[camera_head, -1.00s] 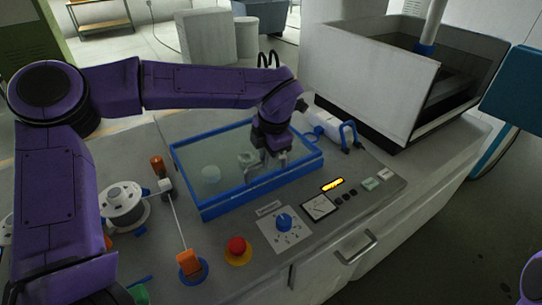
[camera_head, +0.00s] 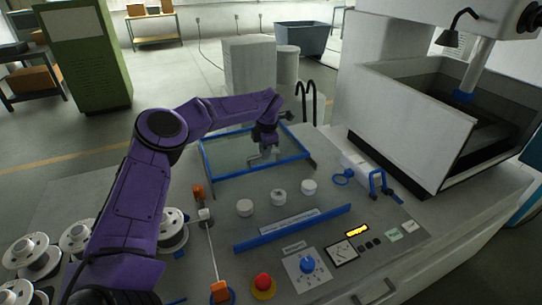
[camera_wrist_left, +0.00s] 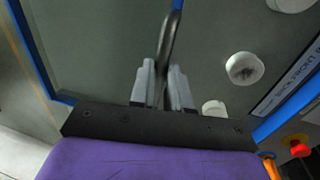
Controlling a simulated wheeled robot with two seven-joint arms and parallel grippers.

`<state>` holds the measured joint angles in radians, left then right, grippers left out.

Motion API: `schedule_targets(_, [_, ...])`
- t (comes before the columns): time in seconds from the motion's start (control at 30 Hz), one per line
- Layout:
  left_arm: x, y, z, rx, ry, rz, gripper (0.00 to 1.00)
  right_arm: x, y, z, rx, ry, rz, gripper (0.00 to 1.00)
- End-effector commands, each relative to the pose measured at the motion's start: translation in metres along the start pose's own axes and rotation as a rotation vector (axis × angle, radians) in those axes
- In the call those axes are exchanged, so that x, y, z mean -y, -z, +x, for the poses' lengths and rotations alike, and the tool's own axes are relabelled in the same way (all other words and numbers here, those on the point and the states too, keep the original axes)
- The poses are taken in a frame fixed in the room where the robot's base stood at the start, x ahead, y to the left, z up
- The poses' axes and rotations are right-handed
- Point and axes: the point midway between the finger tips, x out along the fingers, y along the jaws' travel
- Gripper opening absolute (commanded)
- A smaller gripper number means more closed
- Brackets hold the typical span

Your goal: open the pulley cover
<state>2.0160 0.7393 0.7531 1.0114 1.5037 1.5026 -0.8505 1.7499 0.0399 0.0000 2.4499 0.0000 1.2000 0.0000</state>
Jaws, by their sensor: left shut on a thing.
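The pulley cover (camera_head: 228,156) is a clear panel in a blue frame. It stands raised and tilted back at the far side of its housing, with its front edge off the blue front sill (camera_head: 293,229). My left gripper (camera_head: 264,158) is at the cover's right part. In the left wrist view its fingers (camera_wrist_left: 164,88) are shut on the cover's dark curved handle (camera_wrist_left: 170,38). White pulleys lie uncovered in front of the panel, one in the middle (camera_head: 278,196); they also show in the wrist view (camera_wrist_left: 243,68). My right gripper is out of view.
A red button (camera_head: 263,282), a blue knob (camera_head: 307,264) and a lit display (camera_head: 356,231) are at the front. Wire spools (camera_head: 172,228) stand left, under my left arm. A white machine tank (camera_head: 410,112) rises at right. Two black hooks (camera_head: 306,98) stand behind the cover.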

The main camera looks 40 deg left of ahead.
Motion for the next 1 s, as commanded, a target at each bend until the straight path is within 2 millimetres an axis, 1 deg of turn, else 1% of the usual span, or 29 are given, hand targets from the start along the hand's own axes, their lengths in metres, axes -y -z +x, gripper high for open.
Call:
schedule_targets(0.07, [-0.006, -0.001, 0.0, 0.002, -0.002, -0.001, 0.0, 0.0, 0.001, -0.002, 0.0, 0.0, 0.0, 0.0])
schedule_targets(0.2, [-0.011, -0.001, 0.001, 0.003, -0.002, 0.0, 0.0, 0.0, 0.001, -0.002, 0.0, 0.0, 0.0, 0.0])
schedule_targets(0.5, [-0.013, -0.001, 0.0, 0.005, -0.007, 0.0, 0.0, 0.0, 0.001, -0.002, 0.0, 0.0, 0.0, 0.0])
schedule_targets(0.53, [-0.013, -0.001, 0.0, 0.005, -0.007, -0.001, 0.2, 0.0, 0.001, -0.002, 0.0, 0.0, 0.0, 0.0])
schedule_targets(0.57, [-0.014, -0.001, 0.0, 0.005, -0.008, -0.001, 0.3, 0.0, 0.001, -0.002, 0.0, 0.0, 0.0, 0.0])
schedule_targets(0.6, [-0.013, -0.001, 0.0, 0.005, -0.007, -0.001, 0.42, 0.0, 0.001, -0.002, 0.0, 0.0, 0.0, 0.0])
schedule_targets(0.87, [-0.012, -0.001, 0.001, 0.002, -0.002, -0.001, 0.42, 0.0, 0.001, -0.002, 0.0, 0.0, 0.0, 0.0])
schedule_targets(0.93, [-0.012, -0.001, -0.002, 0.003, -0.002, -0.001, 0.42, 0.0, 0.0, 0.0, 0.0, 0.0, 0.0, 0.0])
schedule_targets(1.0, [-0.012, -0.001, -0.009, 0.004, -0.003, -0.001, 0.42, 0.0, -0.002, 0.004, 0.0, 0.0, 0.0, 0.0])
